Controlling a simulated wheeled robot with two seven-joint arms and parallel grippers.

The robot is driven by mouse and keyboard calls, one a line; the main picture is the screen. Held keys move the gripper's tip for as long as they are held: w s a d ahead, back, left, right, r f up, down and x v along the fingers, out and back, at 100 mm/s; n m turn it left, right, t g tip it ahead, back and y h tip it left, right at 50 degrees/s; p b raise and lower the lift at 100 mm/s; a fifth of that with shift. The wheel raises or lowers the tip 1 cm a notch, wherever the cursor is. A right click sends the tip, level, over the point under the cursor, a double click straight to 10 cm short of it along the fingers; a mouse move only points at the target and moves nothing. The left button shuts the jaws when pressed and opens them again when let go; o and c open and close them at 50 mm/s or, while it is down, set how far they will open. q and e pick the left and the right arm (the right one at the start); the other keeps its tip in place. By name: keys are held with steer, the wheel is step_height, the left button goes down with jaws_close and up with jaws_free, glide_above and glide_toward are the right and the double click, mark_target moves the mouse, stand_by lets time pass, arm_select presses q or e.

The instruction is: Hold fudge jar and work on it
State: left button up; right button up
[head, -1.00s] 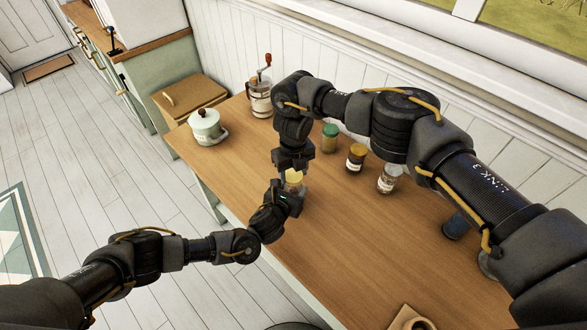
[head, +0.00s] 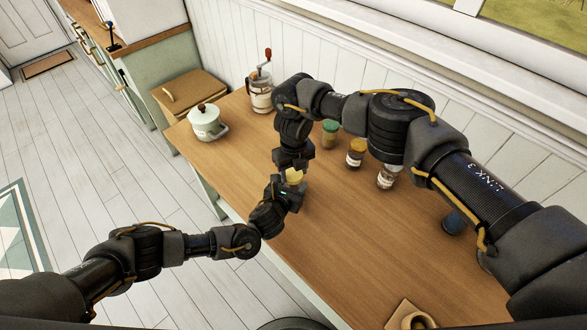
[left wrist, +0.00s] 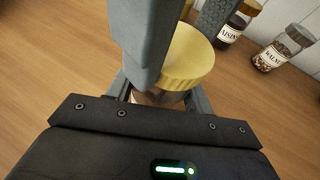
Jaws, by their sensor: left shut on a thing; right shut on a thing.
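The jar with a yellow lid (head: 294,177) is held above the table between my two grippers. Its label is hidden, so I cannot read "fudge". In the left wrist view the yellow lid (left wrist: 188,58) shows from above, with a little of the jar body (left wrist: 158,97) below it. My left gripper (head: 288,188) is shut on the jar body from below left. My right gripper (head: 293,167) comes down from above and is shut at the lid. Its fingers lie on either side of the lid in the left wrist view, and the near one hides part of it.
A green-lidded jar (head: 330,133), a raisin jar (head: 355,154) and a walnut jar (head: 388,176) stand behind, near the wall. A white pot (head: 207,122) and a grinder (head: 260,95) stand at the table's far left end. The table's front middle is clear.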

steer(key=shift+s+f, duration=0.15)
steer(key=shift+f, duration=0.75)
steer(key=shift+c, duration=0.3)
stand_by(0.4)
steer(key=m, duration=0.7)
steer(key=shift+s+a, duration=0.1)
steer(key=m, duration=1)
steer(key=shift+a, duration=0.1)
steer(key=m, duration=0.3)
steer(key=shift+a, duration=0.1)
steer(key=o, duration=1)
